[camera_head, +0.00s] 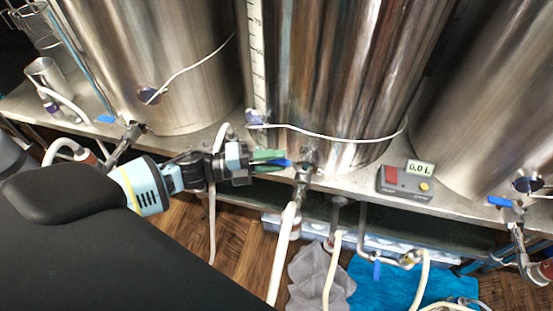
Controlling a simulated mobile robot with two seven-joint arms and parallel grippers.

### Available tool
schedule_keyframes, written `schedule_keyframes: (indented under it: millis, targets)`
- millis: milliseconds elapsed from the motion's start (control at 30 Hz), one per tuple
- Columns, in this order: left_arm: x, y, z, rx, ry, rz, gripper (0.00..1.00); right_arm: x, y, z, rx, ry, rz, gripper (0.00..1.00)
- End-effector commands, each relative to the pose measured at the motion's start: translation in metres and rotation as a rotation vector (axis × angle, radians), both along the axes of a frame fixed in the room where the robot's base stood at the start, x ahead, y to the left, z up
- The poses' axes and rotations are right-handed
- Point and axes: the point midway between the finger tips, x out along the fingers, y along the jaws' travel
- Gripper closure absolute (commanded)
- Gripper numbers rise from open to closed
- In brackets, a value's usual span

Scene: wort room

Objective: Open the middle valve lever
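The middle valve (305,172) is a metal tap at the foot of the middle steel tank (330,80). Its blue lever (286,163) points left from the valve body, roughly level in the picture. My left gripper (272,161) has come in from the left and its green fingertips are at the lever, one above and one below it. The fingers hide much of the lever, so I cannot tell whether they press on it. A white hose (284,252) hangs from the valve. My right gripper is not in view.
Steel tanks stand left (160,60) and right (500,100), each with a blue-levered valve. A grey box reading "0.0 L" (405,182) sits on the metal shelf (355,184) right of the middle valve. Hoses and a blue cloth (395,285) lie below.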

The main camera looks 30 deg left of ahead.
Motion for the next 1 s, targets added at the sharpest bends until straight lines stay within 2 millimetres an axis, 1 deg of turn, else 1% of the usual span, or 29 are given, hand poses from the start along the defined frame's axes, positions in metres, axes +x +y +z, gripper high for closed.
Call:
schedule_keyframes:
  millis: [133, 367, 467, 600, 633, 1000]
  targets:
    - [0.0044, -0.0055, -0.0004, 0.001, 0.001, 0.001, 0.69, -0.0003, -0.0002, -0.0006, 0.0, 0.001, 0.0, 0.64]
    - [0.0047, -0.0059, -0.0003, 0.0, 0.001, 0.001, 0.69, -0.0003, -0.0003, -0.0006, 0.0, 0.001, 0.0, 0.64]
    - [0.0046, -0.0058, -0.0003, 0.0, 0.001, 0.001, 0.8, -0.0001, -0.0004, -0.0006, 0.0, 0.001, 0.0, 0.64]
    - [0.0045, -0.0057, -0.0003, 0.0, 0.001, 0.001, 0.98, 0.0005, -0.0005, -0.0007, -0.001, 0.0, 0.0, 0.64]
    - [0.0045, -0.0057, -0.0003, 0.0, 0.001, 0.001, 1.0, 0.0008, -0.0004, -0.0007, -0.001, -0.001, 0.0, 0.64]
    - [0.0038, -0.0059, -0.0002, 0.0, 0.001, 0.006, 1.0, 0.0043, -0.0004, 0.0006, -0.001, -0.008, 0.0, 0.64]
